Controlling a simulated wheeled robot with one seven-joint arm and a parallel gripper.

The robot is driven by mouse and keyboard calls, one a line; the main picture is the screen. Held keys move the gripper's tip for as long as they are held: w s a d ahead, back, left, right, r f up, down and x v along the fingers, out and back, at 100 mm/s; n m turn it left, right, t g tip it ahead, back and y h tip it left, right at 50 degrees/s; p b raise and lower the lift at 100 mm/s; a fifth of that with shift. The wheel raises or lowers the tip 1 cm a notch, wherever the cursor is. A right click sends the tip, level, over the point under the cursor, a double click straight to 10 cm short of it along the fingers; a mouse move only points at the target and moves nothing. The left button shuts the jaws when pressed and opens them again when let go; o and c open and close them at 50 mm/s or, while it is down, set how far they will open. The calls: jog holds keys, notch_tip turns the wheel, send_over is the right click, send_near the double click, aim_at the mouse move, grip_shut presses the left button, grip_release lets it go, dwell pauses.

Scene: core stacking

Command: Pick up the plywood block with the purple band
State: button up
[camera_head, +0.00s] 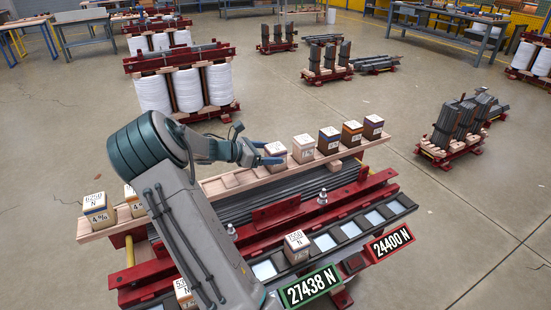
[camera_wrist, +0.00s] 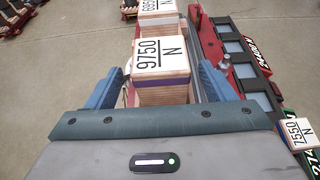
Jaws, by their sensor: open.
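A plywood block marked 9750 N (camera_wrist: 162,62) stands upright with a purple band below its white label. In the wrist view it sits between the blue fingers of my gripper (camera_wrist: 162,84), which are open with a gap on each side. In the head view the same block (camera_head: 276,151) stands on the long wooden plank (camera_head: 221,185), at the tip of my gripper (camera_head: 268,155). My gripper partly hides its lower part there.
Several banded blocks stand right along the plank, the nearest pale (camera_head: 303,149). Others stand at its left end (camera_head: 98,211). A 7550 N block (camera_head: 297,246) stands by lit panels and the 27438 N display (camera_head: 311,287). A red beam (camera_head: 335,202) runs in front of the plank.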

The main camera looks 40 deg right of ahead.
aim_at(276, 152)
jog(key=shift+x, duration=1.6)
jog(key=shift+r, duration=0.15)
jog(key=c, duration=1.2)
jog(key=shift+r, duration=0.1)
